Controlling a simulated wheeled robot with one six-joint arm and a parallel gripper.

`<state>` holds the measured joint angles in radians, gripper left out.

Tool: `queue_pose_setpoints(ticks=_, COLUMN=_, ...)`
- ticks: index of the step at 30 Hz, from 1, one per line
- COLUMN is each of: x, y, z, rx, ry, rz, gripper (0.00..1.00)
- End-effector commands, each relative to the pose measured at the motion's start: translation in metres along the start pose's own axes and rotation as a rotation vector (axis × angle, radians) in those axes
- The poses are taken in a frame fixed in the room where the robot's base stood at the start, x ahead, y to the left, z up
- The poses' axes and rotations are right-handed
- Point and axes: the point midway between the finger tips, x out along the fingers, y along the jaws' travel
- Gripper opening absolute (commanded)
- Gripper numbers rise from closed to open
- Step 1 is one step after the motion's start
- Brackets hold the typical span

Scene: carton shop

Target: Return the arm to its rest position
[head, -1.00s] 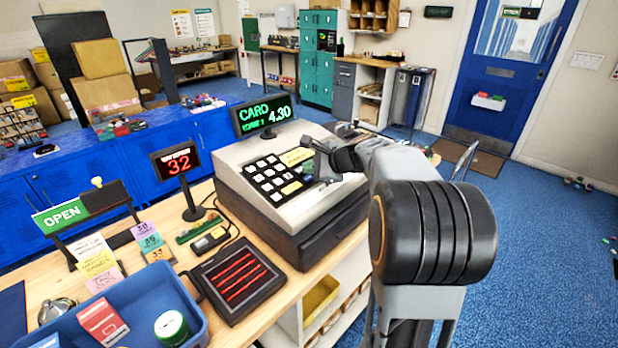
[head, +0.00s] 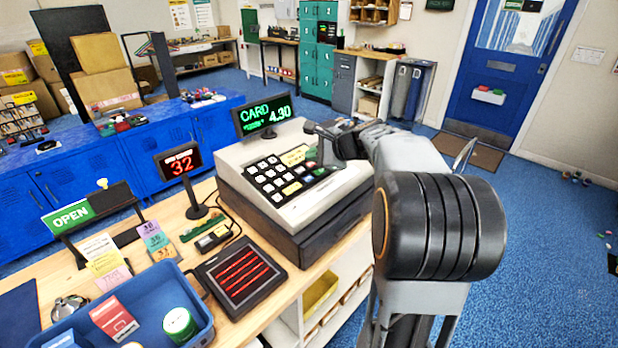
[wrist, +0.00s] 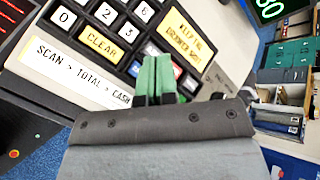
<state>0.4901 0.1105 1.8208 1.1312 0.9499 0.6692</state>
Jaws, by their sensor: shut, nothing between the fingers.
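My gripper (head: 322,143) is above the right side of the cash register (head: 318,205), near its keypad (head: 283,178). In the wrist view my gripper's green fingers (wrist: 157,78) are together and empty, in front of the register's keys. The fingertips look close to the keys, but I cannot tell the exact gap. In the head view the fingers are small and partly lost against the register and wrist.
The register stands on a wooden counter (head: 158,285) with a number display (head: 181,164), a dark pad with red lines (head: 238,279) and a blue tray (head: 197,300). Blue cabinets (head: 100,175) stand behind.

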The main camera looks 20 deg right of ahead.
Motion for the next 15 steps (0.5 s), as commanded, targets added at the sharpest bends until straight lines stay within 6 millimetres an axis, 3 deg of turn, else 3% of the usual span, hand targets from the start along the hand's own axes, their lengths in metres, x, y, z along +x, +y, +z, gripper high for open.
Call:
queue_pose_setpoints(ticks=13, x=0.0, y=0.001, z=-0.001, rx=-0.05, ry=0.004, rz=0.003, gripper=0.0)
queue_pose_setpoints(ticks=15, x=0.003, y=0.021, z=-0.013, rx=-0.172, ry=0.045, rz=0.077, gripper=0.0)
